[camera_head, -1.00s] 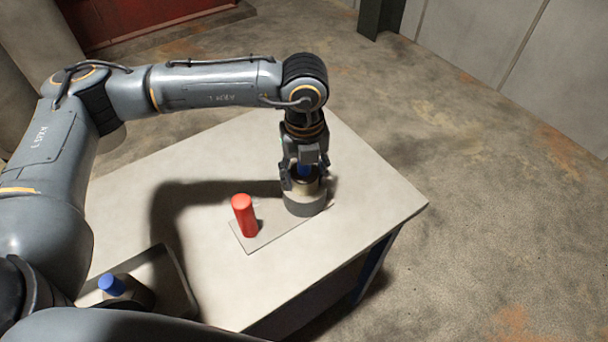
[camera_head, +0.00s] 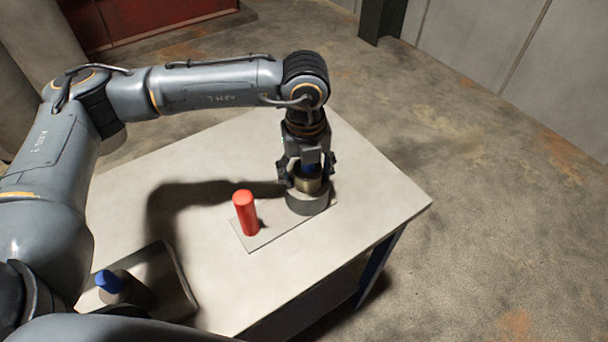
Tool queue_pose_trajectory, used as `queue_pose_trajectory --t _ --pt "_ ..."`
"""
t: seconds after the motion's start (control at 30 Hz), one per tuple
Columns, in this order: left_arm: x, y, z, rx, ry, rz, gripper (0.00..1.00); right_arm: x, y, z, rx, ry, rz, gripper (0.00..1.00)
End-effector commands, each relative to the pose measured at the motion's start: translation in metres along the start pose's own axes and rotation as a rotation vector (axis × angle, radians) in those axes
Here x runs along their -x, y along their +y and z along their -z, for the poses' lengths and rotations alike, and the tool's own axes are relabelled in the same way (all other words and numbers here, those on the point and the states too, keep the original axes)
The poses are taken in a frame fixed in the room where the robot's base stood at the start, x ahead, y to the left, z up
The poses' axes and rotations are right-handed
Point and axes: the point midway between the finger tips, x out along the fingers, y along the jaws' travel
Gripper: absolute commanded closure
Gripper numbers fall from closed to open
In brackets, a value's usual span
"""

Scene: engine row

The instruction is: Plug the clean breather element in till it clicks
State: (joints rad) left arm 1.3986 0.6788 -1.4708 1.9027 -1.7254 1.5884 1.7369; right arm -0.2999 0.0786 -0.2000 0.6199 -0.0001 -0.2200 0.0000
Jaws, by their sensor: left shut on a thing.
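My left gripper (camera_head: 307,174) points down over the far part of the table, shut on the breather element (camera_head: 308,185). The element has a blue top, mostly hidden between the fingers, and a tan body. It stands upright at the round grey socket (camera_head: 307,204), its lower end inside or behind the rim. I cannot tell whether it is fully seated. A second element with a blue top and a darker grey body (camera_head: 118,290) is in the tray at the lower left. My right gripper is not in view.
A red cylinder (camera_head: 245,213) stands upright on a thin plate (camera_head: 262,238), left of the socket. The dark-rimmed tray (camera_head: 181,283) is at the table's near left. The pale table (camera_head: 370,205) is clear to the right of the socket.

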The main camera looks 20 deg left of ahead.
Motion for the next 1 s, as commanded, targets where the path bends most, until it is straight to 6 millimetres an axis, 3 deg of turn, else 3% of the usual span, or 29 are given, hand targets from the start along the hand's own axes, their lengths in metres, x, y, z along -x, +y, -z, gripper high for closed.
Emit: queue_pose_trajectory --t 0.03,0.23,0.77,0.8,0.9,1.0 --pt "-0.0226 0.0049 0.0107 -0.009 0.031 -0.025 0.95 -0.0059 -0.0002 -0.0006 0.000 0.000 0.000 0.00" --pt "-0.0258 0.0050 0.0110 -0.010 0.032 -0.025 0.82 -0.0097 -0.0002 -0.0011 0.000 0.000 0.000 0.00" --pt "-0.0249 0.0063 0.0104 -0.010 0.031 -0.029 0.82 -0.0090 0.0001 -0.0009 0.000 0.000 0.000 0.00" --pt "-0.0249 0.0064 0.0104 -0.009 0.031 -0.029 0.15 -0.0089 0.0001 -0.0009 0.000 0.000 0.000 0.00" --pt "-0.0246 0.0067 0.0101 -0.009 0.030 -0.030 0.00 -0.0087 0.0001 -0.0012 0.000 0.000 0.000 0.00" --pt "-0.0234 0.0064 0.0091 -0.008 0.027 -0.028 0.00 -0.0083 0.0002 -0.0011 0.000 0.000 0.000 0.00"
